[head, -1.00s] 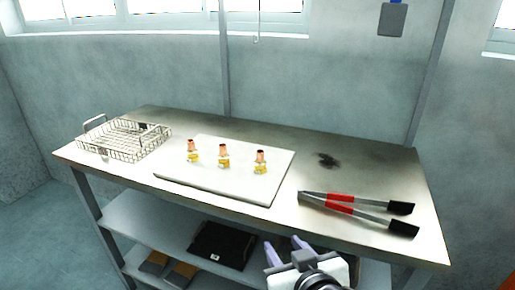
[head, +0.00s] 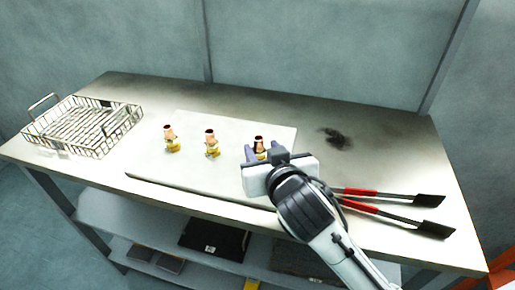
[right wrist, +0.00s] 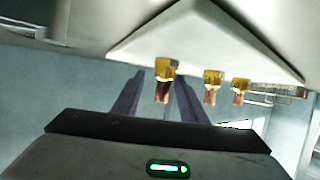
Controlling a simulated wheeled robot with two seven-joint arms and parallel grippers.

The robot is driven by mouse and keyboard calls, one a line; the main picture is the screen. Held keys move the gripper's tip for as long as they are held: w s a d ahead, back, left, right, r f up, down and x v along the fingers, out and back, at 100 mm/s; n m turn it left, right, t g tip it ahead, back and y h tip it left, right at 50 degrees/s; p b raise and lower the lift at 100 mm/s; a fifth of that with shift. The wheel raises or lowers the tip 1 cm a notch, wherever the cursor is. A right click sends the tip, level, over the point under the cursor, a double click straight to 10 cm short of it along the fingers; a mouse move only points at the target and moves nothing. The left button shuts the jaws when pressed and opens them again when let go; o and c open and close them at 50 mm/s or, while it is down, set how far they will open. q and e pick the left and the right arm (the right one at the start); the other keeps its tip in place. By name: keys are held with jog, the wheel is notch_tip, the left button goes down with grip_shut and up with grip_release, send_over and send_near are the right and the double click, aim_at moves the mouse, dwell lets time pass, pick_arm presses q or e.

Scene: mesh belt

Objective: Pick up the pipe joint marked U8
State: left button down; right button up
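Three pipe joints, copper on top and brass-yellow below, stand in a row on a white board (head: 235,180): the left one (head: 170,138), the middle one (head: 211,143) and the right one (head: 259,144). Marks are too small to read, so I cannot tell which is U8. My right gripper (head: 263,154) is open at the right joint and partly hides it. In the upside-down right wrist view, this joint (right wrist: 164,83) shows between the spread fingers, with gaps on both sides; the other two stand beyond the fingers. My left gripper is not in view.
A wire basket (head: 85,125) stands at the table's left end. Red-handled tongs with black tips (head: 400,205) lie to the right, close to my right arm. A dark stain (head: 334,138) marks the table (head: 385,150). A lower shelf (head: 140,228) holds dark items.

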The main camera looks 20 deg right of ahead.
aim_at(255, 141)
jog(key=x, duration=0.5)
jog(key=shift+w+a+r, duration=0.1)
jog(key=shift+w+a, duration=0.15)
jog(key=shift+w, duration=0.15)
jog(key=shift+r, duration=0.1)
grip_shut()
